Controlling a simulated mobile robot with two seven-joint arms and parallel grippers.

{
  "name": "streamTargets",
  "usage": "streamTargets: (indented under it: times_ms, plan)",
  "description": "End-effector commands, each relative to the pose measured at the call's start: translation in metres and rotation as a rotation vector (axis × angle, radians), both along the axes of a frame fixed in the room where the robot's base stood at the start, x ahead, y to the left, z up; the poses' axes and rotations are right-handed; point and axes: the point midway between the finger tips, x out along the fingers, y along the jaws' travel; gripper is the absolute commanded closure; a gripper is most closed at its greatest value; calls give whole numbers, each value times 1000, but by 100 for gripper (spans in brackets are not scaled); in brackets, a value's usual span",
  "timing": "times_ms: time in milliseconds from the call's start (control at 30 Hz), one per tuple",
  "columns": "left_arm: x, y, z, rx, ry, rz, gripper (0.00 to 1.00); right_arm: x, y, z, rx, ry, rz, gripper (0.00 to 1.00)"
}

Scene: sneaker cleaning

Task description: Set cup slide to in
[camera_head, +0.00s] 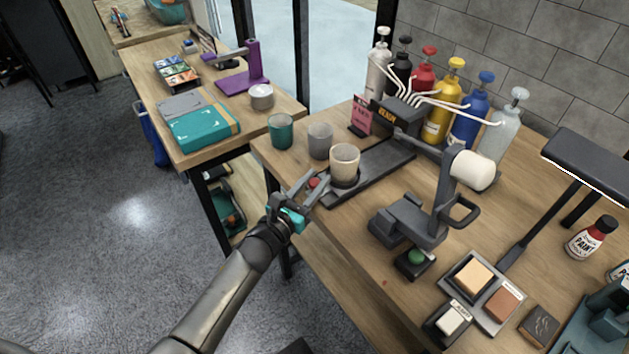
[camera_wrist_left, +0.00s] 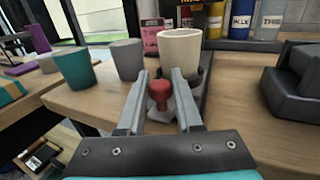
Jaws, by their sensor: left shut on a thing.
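A dark cup slide (camera_head: 376,172) runs back from the table's front edge toward the paint dispenser (camera_head: 398,116). A cream cup (camera_head: 344,163) stands upright at the slide's near end; it also shows in the left wrist view (camera_wrist_left: 180,50). A red knob (camera_head: 314,183) sits at the slide's front, just before the cup. My left gripper (camera_head: 312,186) is at the knob, and in the left wrist view the red knob (camera_wrist_left: 159,92) is between its fingers. The fingers are shut on it. My right gripper is not in view.
A teal cup (camera_head: 280,131) and a grey cup (camera_head: 320,141) stand left of the slide. Several paint bottles (camera_head: 437,115) line the back. A dark machine with a white roller (camera_head: 472,171) stands to the right.

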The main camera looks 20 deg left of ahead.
Motion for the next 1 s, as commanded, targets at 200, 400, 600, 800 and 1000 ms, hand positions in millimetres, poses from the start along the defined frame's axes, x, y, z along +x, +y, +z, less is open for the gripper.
streamTargets:
  times_ms: [200,400,600,800,1000]
  plan:
    - [0,0,0,0,1,0,100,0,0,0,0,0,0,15]
    - [0,0,0,0,1,0,100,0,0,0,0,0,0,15]
    - [0,0,0,0,1,0,100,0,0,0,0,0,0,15]
    - [10,-7,-2,1,-1,-1,100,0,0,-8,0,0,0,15]
    - [29,-23,-2,0,-1,0,100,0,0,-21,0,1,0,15]
